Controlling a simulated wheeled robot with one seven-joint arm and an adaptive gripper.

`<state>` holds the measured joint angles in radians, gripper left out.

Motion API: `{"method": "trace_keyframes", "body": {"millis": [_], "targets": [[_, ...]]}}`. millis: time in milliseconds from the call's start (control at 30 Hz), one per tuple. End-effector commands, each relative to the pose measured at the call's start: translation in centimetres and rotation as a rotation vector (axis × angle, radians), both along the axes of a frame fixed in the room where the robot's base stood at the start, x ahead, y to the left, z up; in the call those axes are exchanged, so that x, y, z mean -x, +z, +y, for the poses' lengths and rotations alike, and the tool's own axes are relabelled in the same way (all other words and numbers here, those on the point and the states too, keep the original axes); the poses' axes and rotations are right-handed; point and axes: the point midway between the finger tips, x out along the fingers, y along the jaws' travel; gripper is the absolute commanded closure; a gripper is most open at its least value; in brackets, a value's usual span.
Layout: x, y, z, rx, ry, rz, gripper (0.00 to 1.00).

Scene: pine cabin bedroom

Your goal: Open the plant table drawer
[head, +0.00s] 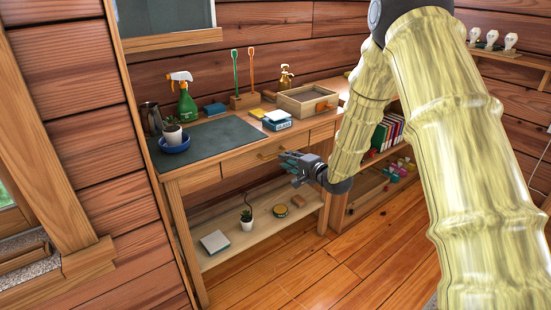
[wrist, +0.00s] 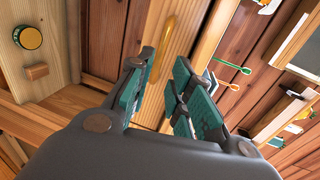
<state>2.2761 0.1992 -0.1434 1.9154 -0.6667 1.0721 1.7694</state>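My gripper (head: 286,157) is in front of this drawer, close to the handle's right end. In the wrist view, my gripper (wrist: 163,78) is open with teal finger pads apart. The handle (wrist: 168,45) runs lengthwise in the gap between the fingertips; I cannot tell whether they touch it.
An open wooden box (head: 307,100), blue-white boxes (head: 277,120) and a green spray bottle (head: 187,105) stand on the table. A bookshelf (head: 380,160) stands at right. The floor in front is clear.

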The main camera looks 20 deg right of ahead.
Motion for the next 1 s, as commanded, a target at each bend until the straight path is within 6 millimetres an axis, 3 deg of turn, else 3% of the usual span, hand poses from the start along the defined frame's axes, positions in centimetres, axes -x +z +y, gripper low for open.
{"method": "trace_keyframes", "body": {"millis": [300,500,933,1000], "targets": [[-4.7,-1.3,1.8,0.004,0.002,0.0,0.79],[-6.7,-1.6,2.4,0.003,0.001,-0.001,0.79],[-7.3,-1.7,2.7,0.001,-0.001,0.001,0.79],[-7.3,-1.7,2.7,0.001,-0.001,0.001,0.9]]}}
